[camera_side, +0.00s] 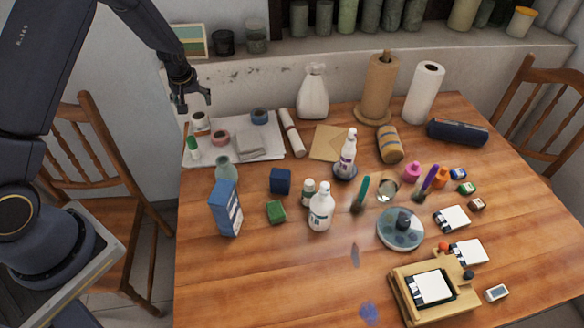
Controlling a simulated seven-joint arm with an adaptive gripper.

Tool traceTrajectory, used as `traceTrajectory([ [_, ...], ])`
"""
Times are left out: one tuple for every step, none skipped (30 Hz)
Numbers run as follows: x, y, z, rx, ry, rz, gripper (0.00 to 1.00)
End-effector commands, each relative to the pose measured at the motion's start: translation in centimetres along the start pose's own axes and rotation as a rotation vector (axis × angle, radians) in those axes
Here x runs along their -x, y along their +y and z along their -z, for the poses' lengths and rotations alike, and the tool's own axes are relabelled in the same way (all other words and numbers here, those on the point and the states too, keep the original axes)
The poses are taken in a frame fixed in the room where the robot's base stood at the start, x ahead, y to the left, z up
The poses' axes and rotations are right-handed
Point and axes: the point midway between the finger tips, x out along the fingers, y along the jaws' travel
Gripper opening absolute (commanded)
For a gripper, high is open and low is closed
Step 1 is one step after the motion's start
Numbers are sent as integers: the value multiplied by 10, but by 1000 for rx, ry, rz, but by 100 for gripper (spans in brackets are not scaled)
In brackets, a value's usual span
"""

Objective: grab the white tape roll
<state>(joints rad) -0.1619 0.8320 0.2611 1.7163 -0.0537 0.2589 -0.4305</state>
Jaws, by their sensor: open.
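My gripper (191,104) hangs just above the white roll, pointing down, open and empty. Its fingers look close to the roll's top; I cannot tell the exact gap.
Several bottles and boxes fill the table's middle.

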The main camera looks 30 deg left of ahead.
Motion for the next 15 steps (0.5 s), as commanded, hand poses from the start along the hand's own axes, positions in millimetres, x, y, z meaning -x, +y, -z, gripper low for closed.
traceTrajectory([
  [-11, -1, -1, 1, -3, 1, 80],
  [-16, -1, 0, 1, -1, 1, 80],
  [-23, 0, 0, 0, -1, 1, 80],
  [-26, 0, 0, 0, -1, 1, 80],
  [-30, 0, 0, 0, -1, 1, 80],
  [-33, 0, 0, 0, -1, 0, 80],
  [-34, 0, 0, 0, -1, 0, 80],
  [-36, 0, 0, 1, 0, -1, 80],
  [-38, 0, 0, 0, 0, -1, 80],
  [-41, 0, 0, 0, 0, 0, 80],
  [-44, 0, -1, 0, -1, 0, 80],
  [-50, -1, -2, 0, -1, 0, 80],
  [-55, -1, -2, 0, -2, 0, 80],
  [-60, -1, -2, 0, -1, 0, 80],
  [-67, -1, -3, 0, -2, 1, 80],
])
